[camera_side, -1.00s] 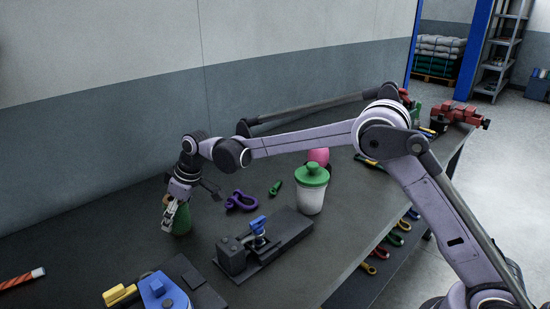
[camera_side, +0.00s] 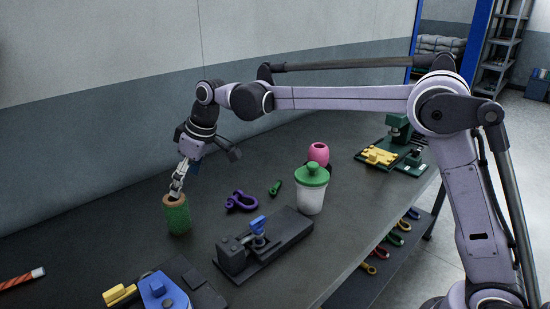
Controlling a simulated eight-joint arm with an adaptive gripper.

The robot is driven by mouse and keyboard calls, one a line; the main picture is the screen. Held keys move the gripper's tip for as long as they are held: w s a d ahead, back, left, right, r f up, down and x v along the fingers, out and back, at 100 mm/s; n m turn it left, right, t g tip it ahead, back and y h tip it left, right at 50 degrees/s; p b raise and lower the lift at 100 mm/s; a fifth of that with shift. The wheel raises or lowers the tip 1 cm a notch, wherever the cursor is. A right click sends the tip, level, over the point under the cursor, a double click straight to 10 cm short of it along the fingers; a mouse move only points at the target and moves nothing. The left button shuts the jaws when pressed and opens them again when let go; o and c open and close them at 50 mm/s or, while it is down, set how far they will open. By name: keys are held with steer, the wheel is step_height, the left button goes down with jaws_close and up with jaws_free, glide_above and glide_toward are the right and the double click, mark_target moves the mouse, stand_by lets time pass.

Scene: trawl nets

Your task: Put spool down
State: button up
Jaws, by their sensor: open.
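The green spool (camera_side: 178,217) with a tan top rim stands upright on the dark workbench (camera_side: 130,235), left of the purple shackle. My gripper (camera_side: 177,190) is open and directly above the spool, its fingertips close to the spool's top. Whether the fingertips still touch the rim is too small to tell.
A purple shackle (camera_side: 242,201) and a small green piece (camera_side: 275,188) lie right of the spool. A black fixture with a blue part (camera_side: 258,224) is in front. A green-lidded white jar (camera_side: 311,190) and a pink object (camera_side: 318,153) stand further right. A yellow and blue tool (camera_side: 160,290) sits at front.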

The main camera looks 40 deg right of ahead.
steer(key=s+d+r+m+t+h, duration=0.1)
steer(key=s+d+m, duration=0.1)
steer(key=s+d, duration=0.7)
steer(key=s+d+r+m+t+h, duration=0.1)
steer(key=s+d+m, duration=0.35)
steer(key=s, duration=0.75)
steer(key=s+d+f+t, duration=0.1)
steer(key=s+d+f, duration=0.4)
steer(key=s, duration=0.3)
steer(key=shift+s+f+h, duration=0.3)
steer(key=shift+s+f, duration=0.05)
steer(key=shift+f, duration=0.25)
